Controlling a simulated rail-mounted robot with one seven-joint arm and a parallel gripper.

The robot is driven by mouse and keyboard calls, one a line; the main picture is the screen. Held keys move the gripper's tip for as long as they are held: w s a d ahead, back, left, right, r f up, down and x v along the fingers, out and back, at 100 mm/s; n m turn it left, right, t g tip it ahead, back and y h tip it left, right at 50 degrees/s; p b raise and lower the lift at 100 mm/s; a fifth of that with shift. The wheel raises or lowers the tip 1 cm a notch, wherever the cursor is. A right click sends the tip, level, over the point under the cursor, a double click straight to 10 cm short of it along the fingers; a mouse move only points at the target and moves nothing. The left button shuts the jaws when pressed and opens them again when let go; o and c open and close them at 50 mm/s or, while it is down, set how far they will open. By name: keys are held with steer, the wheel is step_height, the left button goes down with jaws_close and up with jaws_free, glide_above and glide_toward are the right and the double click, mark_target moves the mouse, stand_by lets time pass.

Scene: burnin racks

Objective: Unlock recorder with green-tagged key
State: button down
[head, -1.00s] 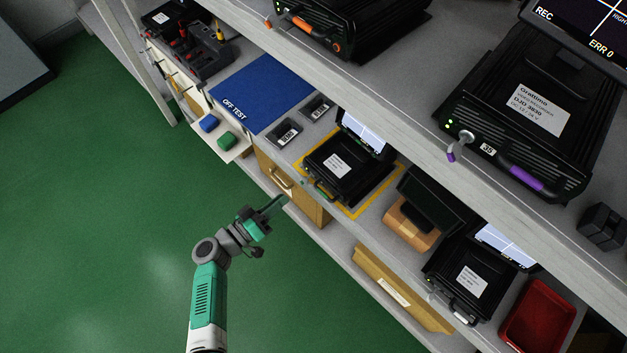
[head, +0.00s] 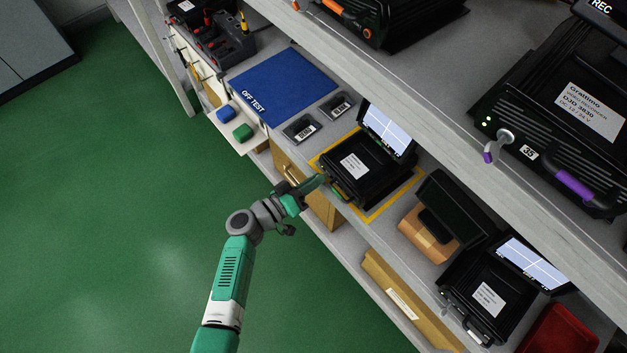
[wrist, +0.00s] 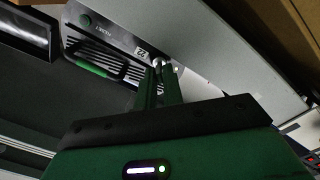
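The black recorder (head: 365,170) with a white label, a raised screen and a green handle sits inside a yellow outline on the lower shelf. Its green handle (wrist: 88,66) and a number plate (wrist: 141,53) show in the wrist view. My gripper (head: 318,182) is at its front edge. In the wrist view, the two green fingers of my gripper (wrist: 160,76) are close together, their tips at a small silver round part (wrist: 158,62) beside the number plate. I cannot tell whether they grip a key. No green tag can be made out; the fingers hide part of this spot.
Above is a recorder (head: 560,110) with a purple handle and a purple-tagged key (head: 488,157). Another recorder (head: 490,295) stands lower right, past a dark display on an orange-brown block (head: 428,240). A blue OFF TEST mat (head: 283,85) lies left. The green floor is clear.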

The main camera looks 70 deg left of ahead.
steer(key=shift+r+m+p, duration=0.1)
steer(key=shift+m+p, duration=0.2)
steer(key=shift+p, duration=0.05)
steer(key=m+p, duration=0.2)
steer(key=m, duration=1.5)
steer(key=shift+d, duration=0.15)
steer(key=shift+m, duration=0.3)
stand_by(0.4)
steer(key=c, duration=1.9)
jaws_free()
steer(key=p+v, duration=0.2)
steer(key=v, duration=0.5)
steer(key=shift+s, duration=0.35)
